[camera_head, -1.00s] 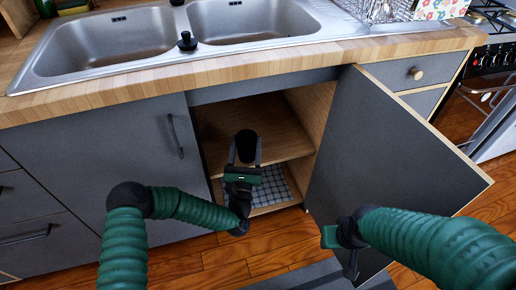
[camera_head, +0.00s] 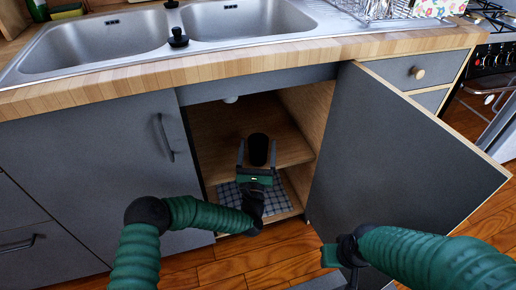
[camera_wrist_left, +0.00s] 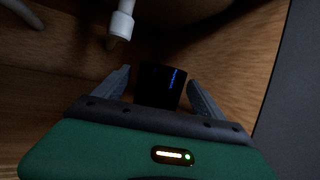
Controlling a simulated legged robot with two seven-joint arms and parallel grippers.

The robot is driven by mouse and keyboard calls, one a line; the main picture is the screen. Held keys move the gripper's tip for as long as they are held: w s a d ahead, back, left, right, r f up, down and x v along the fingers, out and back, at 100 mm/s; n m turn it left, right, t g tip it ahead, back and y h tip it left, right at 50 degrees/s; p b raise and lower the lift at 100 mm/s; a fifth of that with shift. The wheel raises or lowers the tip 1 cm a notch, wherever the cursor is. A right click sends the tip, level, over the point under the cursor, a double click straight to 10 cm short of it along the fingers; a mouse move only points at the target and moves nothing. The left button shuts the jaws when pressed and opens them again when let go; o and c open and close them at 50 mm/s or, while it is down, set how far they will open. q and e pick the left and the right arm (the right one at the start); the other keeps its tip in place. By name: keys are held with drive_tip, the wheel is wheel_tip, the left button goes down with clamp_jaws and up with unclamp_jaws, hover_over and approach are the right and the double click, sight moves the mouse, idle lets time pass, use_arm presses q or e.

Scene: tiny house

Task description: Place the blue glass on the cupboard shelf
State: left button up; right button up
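The blue glass (camera_head: 258,149) looks almost black and stands upright on the wooden cupboard shelf (camera_head: 222,124). In the left wrist view the glass (camera_wrist_left: 161,86) is between my left gripper's fingers, with a narrow gap visible on each side. My left gripper (camera_head: 257,158) reaches into the cupboard, open around the glass. Its fingers (camera_wrist_left: 160,80) spread outward in the wrist view. My right gripper (camera_head: 335,256) is low in front of the open cupboard door; its fingers are too hidden to judge.
The grey cupboard door (camera_head: 395,150) stands open at the right. The worktop edge (camera_head: 250,62) and sink are above the opening. A checked cloth (camera_head: 228,196) lies on the cupboard floor below the shelf. A white pipe (camera_wrist_left: 121,22) hangs beyond the glass.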

use_arm(q)
drive_tip(key=shift+s, duration=0.1)
drive_tip(key=d+p+v, duration=0.1)
drive_tip(key=p+v, duration=0.4)
drive_tip(key=v, duration=0.6)
drive_tip(key=d+f+m+g+h, duration=0.25)
drive_tip(key=m+g+h, duration=0.5)
drive_tip(key=m, duration=1.25)
drive_tip(key=s+a+r+m+g+y, duration=0.1)
drive_tip(key=s+a+m+g+y, duration=0.35)
drive_tip(key=a+m, duration=0.2)
drive_tip(key=s+a+m+g+y, duration=0.3)
drive_tip(key=s+a+m+g, duration=0.15)
drive_tip(key=a, duration=0.35)
drive_tip(key=s+a+r+m+g+y, duration=0.1)
drive_tip(key=s+a+r+m, duration=0.1)
drive_tip(key=s, duration=0.5)
drive_tip(key=s+a+r+m+g+y, duration=0.1)
drive_tip(key=s+a+r+m+g, duration=0.1)
drive_tip(key=s+a, duration=0.3)
drive_tip(key=s, duration=0.3)
drive_tip(key=shift+a, duration=0.3)
